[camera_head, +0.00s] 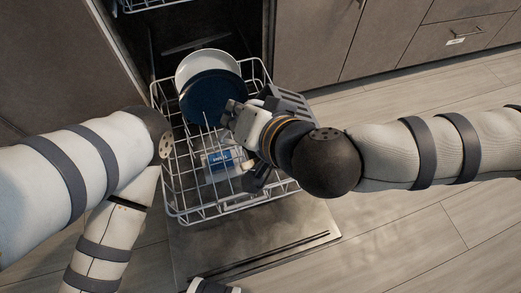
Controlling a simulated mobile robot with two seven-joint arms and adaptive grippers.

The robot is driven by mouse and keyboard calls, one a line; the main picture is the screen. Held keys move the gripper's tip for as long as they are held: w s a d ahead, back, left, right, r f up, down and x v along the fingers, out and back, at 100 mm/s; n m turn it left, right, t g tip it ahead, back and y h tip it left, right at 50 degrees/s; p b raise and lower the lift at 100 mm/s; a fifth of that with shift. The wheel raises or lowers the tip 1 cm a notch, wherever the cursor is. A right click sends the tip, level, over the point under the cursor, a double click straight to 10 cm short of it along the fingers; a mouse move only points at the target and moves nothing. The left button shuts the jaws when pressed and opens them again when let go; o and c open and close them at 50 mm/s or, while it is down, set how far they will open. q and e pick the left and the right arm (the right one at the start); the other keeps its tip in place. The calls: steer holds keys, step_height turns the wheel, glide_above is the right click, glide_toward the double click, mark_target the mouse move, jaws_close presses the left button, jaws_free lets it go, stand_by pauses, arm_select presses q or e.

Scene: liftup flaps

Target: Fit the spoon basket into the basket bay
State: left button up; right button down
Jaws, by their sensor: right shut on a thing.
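The spoon basket (290,102) is a grey slatted box at the right side of the lower rack (170,205), partly hidden behind my right gripper. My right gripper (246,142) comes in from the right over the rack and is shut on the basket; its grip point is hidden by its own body. I cannot tell whether the basket touches the rack floor. The basket bay is not clearly made out; my right gripper and wrist cover the rack's right part.
A white plate (205,61) and a dark blue plate (207,92) stand at the back of the rack. A blue-and-white labelled item (219,161) is in the rack's middle. The open dishwasher door (245,236) lies below. Cabinets (315,40) stand behind; wooden floor is clear at right.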

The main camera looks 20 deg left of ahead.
mark_target(248, 155)
step_height(248, 155, down, 8)
steer(key=b, duration=0.2)
steer(key=shift+b, duration=0.35)
arm_select(q)
steer(key=shift+s+a+f+g+b, duration=0.1)
steer(key=shift+s+f+g+b, duration=0.1)
steer(key=shift+s+f, duration=0.25)
steer(key=shift+s+d+f+g+b, duration=0.1)
steer(key=shift+s+f+g+b, duration=0.1)
steer(key=shift+f, duration=0.45)
steer(key=shift+s+a+f+g+b, duration=0.15)
steer(key=shift+s+f, duration=0.2)
steer(key=shift+f, duration=0.2)
arm_select(e)
steer(key=shift+f, duration=2.1)
steer(key=shift+f, duration=0.2)
steer(key=c, duration=1.7)
jaws_free()
